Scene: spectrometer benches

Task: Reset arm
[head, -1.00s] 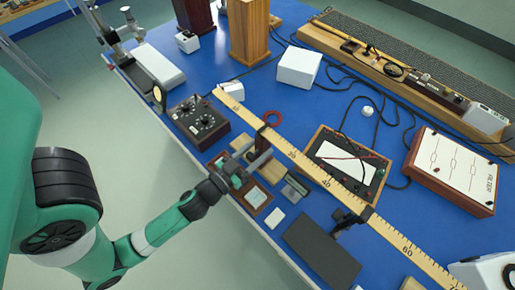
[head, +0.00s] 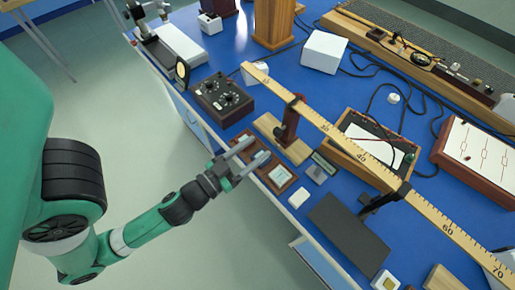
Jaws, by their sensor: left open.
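My left gripper (head: 250,150) is open and empty, with its two grey fingers pointing up and right. It is over the near left edge of the blue bench (head: 243,38), in front of a small framed wooden box (head: 278,178). My green and black left arm comes in from the left, clear of the bench. My right gripper is not in the head view.
A long ruler (head: 330,128) rests on a red-brown stand (head: 289,125) and crosses the bench. A black dial box (head: 222,98), a dark flat plate (head: 348,236) and a wooden-framed meter (head: 375,142) lie around it. Free floor is at the left.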

